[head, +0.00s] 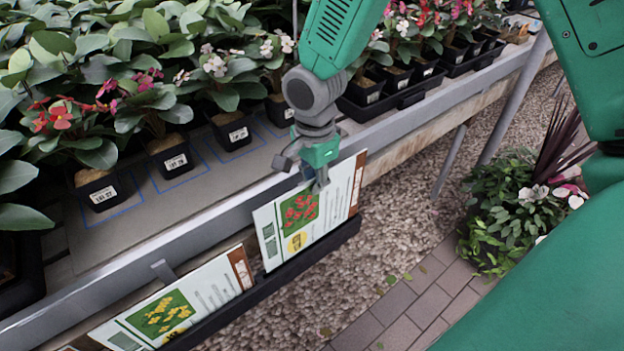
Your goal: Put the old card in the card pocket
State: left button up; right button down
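A white card with a red-flower picture, a yellow spot and a brown right edge (335,205) stands upright at the black card rail (300,268) along the bench front. Its lower edge meets the rail; I cannot tell how deep it sits. My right gripper (312,178) comes down from above and is at the card's top edge, with a dark finger in front of it. It appears shut on the card; the far finger is hidden. A second card with a yellow-flower picture (205,290) stands in the rail at the lower left. My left gripper is not in view.
The grey bench (215,225) holds rows of potted flowers in black labelled pots (171,158), close behind the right gripper. A black tray (410,92) of pots stands farther back. Gravel and brick paving (405,310) lie below. A leafy planter (505,215) stands at the right.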

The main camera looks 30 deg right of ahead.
jog(key=shift+a+f, duration=0.1)
jog(key=shift+a+f+b, duration=0.1)
jog(key=shift+f+b, duration=0.3)
jog(key=shift+f, duration=1.15)
notch_tip(320, 180, down, 3)
jog(key=shift+f+b, duration=0.1)
jog(key=shift+b, duration=0.2)
jog(key=c, duration=1.6)
grip_release()
jog(key=shift+c, duration=0.2)
